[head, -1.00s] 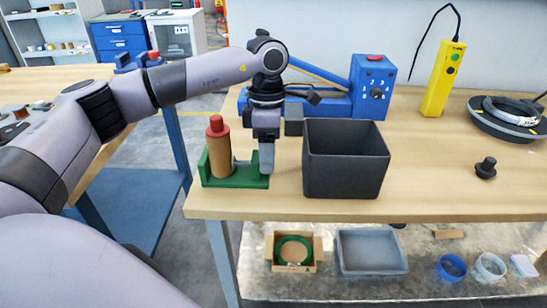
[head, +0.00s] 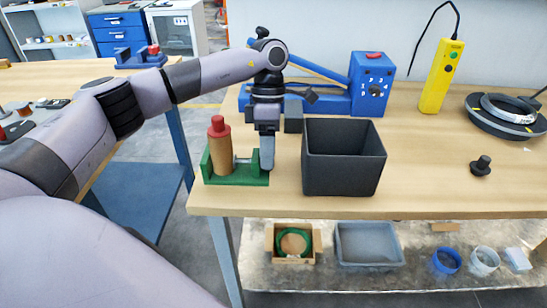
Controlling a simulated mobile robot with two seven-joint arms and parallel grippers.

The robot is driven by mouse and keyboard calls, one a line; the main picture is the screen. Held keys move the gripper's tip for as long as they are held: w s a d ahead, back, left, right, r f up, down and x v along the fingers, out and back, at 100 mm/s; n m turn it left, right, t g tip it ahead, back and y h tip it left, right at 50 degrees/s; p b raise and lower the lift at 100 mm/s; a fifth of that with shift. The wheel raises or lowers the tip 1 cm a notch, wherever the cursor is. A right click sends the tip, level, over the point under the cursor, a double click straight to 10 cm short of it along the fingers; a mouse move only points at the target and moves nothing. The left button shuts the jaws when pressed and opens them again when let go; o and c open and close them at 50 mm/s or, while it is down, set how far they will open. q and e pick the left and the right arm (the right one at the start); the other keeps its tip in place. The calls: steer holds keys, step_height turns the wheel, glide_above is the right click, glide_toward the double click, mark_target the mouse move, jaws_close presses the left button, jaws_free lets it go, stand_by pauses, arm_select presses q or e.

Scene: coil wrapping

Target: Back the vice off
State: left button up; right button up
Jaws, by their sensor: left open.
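The green vice (head: 238,179) stands near the front left edge of the workbench. A brown cylinder with a red top (head: 220,147) stands upright in it, at its left side. A grey screw-like part (head: 245,161) shows to the right of the cylinder. My left gripper (head: 266,160) points down at the vice's right end, and its finger overlaps that end in the picture. It is open; I cannot tell whether it touches the vice, and the gripper hides part of that end. My right gripper is not in view.
A dark open bin (head: 343,180) stands close to the right of my left gripper. A blue machine (head: 372,85) with a long arm is behind. A yellow control box (head: 440,77), a dark coil (head: 505,115) and a black knob (head: 481,166) are at the right. The bench's front right is mostly clear.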

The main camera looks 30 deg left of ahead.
arm_select(q)
steer(key=c, duration=0.6)
steer(key=shift+s+t+y, duration=0.15)
steer(key=shift+t+y, duration=0.15)
steer(key=shift+t, duration=0.1)
steer(key=shift+s+d+t+y+b, duration=0.15)
steer(key=shift+t+y+b, duration=0.35)
steer(key=shift+t+b, duration=0.3)
steer(key=shift+r, duration=0.1)
